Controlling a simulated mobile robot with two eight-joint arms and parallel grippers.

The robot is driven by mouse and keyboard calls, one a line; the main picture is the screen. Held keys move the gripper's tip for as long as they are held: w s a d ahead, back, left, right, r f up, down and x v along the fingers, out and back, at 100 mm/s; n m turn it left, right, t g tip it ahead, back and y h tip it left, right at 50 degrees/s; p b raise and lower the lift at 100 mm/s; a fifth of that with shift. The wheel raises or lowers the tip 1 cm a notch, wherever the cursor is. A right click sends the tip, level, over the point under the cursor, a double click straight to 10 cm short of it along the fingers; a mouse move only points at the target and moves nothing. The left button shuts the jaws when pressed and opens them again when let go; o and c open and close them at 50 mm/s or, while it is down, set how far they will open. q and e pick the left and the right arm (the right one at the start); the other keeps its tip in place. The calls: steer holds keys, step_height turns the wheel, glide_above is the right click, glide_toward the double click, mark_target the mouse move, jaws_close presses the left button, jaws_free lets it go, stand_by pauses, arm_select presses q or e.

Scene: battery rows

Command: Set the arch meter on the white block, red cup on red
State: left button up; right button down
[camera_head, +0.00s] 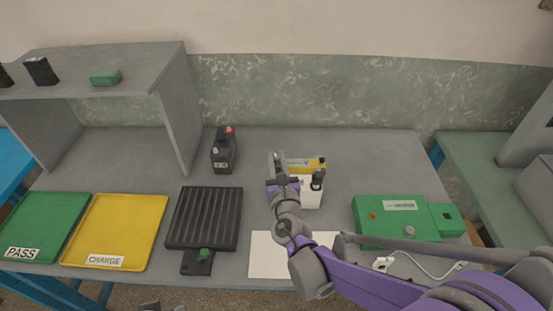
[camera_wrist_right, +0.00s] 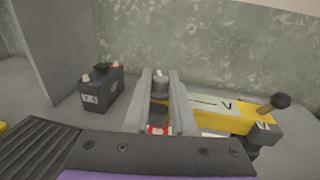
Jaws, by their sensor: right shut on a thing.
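The yellow arch meter (camera_head: 306,164), with a V label and dark ends, is at the white block (camera_head: 311,197) in the head view. The meter also shows in the right wrist view (camera_wrist_right: 222,118), where a black knob stands at its right end. My right gripper (camera_head: 280,170) is shut on the meter's left end, around a grey round part. A bit of red (camera_wrist_right: 158,128) shows low between the fingers. My arm hides part of the block, and I cannot tell whether the cups touch its terminals. A small grey tip at the bottom edge may be my left gripper (camera_head: 150,305).
A black battery (camera_head: 222,152) with a red terminal stands left of the meter. A ribbed black plate (camera_head: 204,218), yellow CHARGE tray (camera_head: 155,208) and green PASS tray (camera_head: 72,205) lie further left. A green device (camera_head: 385,212) is at the right. A shelf (camera_head: 176,110) stands behind.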

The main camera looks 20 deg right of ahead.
steer(key=shift+f+b, duration=0.9)
steer(key=shift+f, duration=0.25)
stand_by(0.4)
steer(key=c, duration=0.7)
jaws_free()
steer(key=shift+o, duration=0.2)
steer(key=shift+s, duration=0.1)
steer(key=s+a, duration=0.1)
steer(key=s, duration=0.9)
steer(key=shift+s+a, duration=0.15)
steer(key=shift+s, duration=0.15)
